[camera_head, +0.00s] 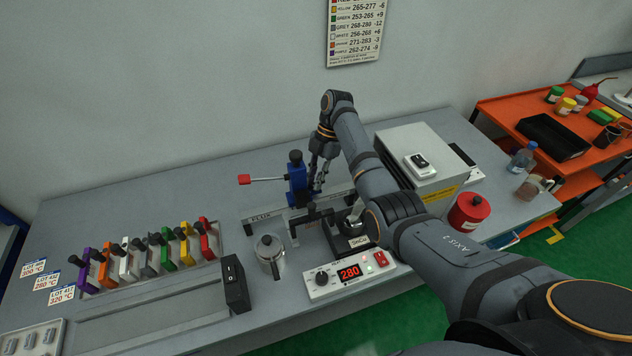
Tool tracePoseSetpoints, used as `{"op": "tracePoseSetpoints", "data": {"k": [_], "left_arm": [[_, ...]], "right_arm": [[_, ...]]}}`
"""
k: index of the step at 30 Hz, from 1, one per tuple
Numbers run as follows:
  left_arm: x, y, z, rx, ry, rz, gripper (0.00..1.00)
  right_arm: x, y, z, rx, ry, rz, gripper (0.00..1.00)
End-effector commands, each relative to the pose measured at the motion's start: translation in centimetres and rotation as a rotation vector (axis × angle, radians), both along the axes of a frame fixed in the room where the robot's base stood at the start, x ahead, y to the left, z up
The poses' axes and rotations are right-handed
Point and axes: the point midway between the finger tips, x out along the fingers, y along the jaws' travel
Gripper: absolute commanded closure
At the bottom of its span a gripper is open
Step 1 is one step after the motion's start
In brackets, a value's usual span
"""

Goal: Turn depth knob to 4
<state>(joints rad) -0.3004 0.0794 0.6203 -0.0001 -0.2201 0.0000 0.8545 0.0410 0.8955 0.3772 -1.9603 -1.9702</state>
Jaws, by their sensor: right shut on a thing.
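A blue press-like device (297,184) stands upright at the back middle of the bench, with a black knob (295,156) on top and a red-ended lever (244,180) reaching left. My right gripper (316,185) points down at the device's right side. Its fingers are shut on a small part there, which looks like the depth knob. The fingers hide most of that part, and no scale or number can be read on it. My left gripper is not in view.
A silver pot (270,257) and a controller reading 280 (349,273) stand in front. Several coloured clamps (165,250) line the left. A white box (411,158) and a red canister (468,214) are at right, close to my arm. The bench's back left is clear.

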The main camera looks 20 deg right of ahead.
Motion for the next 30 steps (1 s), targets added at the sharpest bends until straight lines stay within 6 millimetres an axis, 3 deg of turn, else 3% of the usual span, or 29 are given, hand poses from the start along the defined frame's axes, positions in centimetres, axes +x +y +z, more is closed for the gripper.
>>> {"op": "tracePoseSetpoints", "data": {"k": [9,24,25,30], "left_arm": [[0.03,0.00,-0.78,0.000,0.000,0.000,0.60],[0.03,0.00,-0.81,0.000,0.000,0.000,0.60],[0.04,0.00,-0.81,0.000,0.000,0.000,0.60],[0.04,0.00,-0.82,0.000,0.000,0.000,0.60]], "right_arm": [[0.16,0.06,0.04,0.000,-0.002,0.097,1.00],[0.19,0.06,0.12,-0.001,-0.004,0.113,1.00],[0.19,0.06,0.12,-0.001,-0.004,0.113,0.81],[0.16,0.07,0.08,0.000,-0.002,0.112,0.60]]}}
